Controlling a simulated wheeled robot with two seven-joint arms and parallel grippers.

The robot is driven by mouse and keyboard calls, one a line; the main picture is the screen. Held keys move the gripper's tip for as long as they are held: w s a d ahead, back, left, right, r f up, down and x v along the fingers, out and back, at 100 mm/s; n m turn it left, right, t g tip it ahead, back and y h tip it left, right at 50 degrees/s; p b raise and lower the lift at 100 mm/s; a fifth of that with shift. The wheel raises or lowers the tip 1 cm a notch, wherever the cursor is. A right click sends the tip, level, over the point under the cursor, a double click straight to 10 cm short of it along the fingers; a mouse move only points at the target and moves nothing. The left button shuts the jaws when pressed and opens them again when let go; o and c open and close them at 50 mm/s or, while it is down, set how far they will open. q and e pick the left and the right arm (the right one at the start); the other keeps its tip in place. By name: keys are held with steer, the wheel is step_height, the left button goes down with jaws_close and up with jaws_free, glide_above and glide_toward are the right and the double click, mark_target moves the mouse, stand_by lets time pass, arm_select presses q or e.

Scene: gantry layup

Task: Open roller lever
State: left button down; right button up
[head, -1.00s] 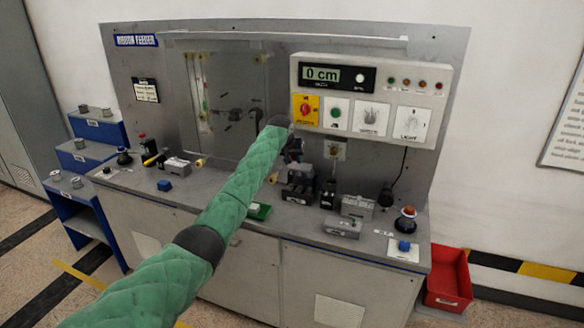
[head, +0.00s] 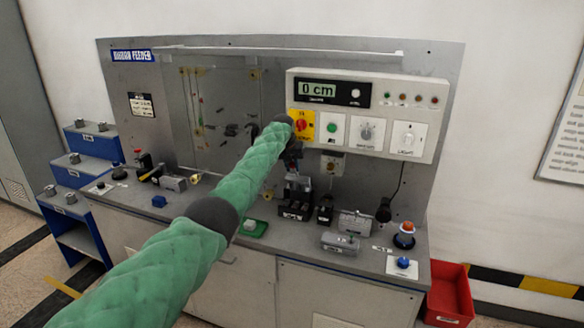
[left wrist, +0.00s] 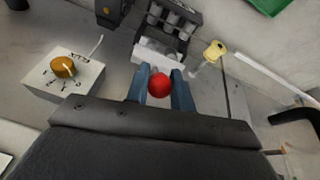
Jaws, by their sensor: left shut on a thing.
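My left gripper (left wrist: 158,82) is shut on a red ball knob (left wrist: 159,86), which sits between its two blue-grey fingers in the left wrist view. In the head view the green left arm reaches to the feeder's back panel, and the dark gripper (head: 293,152) is just below the control box; the knob cannot be made out there. A dark roller unit (head: 296,198) stands on the bench below the gripper. A dark block with grey cylinders (left wrist: 172,22) shows beyond the fingers in the left wrist view. The lever's shaft is hidden. My right gripper is not in view.
The control box (head: 420,118) with a "0 cm" display is close above the gripper. A white block with an orange knob (left wrist: 62,67) is beside the fingers. A green tray (head: 254,227) lies on the bench (head: 285,243). A red bin (head: 449,297) stands right.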

arm_select(q)
steer(key=c, duration=1.4)
jaws_free()
steer(key=shift+o, duration=0.8)
steer(key=shift+w+d+f, duration=0.1)
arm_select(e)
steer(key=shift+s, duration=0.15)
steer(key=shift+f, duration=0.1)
arm_select(q)
steer(key=shift+s+r+b, duration=0.2)
steer(key=shift+r+b, duration=0.1)
steer(key=shift+r, duration=0.15)
steer(key=b+v, duration=0.2)
steer(key=v, duration=0.3)
steer(key=shift+r, duration=0.2)
steer(key=shift+s+a+r+b, duration=0.2)
steer(key=shift+r+b, duration=0.1)
steer(key=shift+r, duration=0.3)
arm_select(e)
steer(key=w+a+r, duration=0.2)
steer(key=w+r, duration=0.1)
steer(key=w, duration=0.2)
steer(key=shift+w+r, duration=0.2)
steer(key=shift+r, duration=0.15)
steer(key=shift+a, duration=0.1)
